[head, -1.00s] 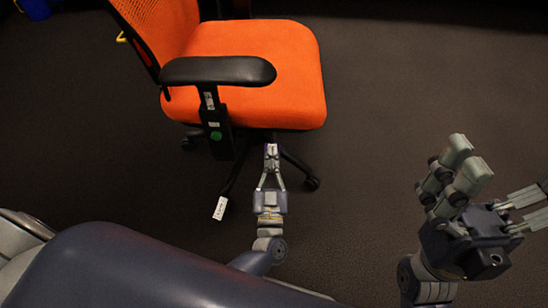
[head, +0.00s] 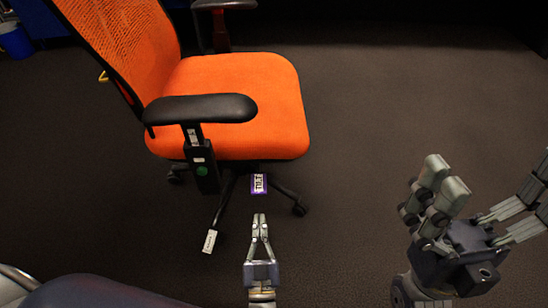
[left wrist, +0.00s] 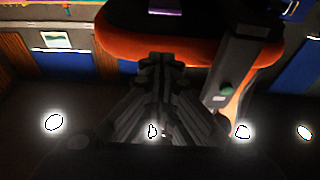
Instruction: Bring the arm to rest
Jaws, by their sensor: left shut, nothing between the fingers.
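My left gripper (head: 259,217) points forward, low in front of an orange chair (head: 245,90), with its fingers together and nothing between them. No trackball panel is in view.
The chair has a black armrest (head: 200,108) and a dark wheeled base. A small purple-edged card (head: 259,184) shows just beyond my left fingertips. A blue bin (head: 14,40) stands at the far left. The dark floor (head: 380,120) right of the chair is clear.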

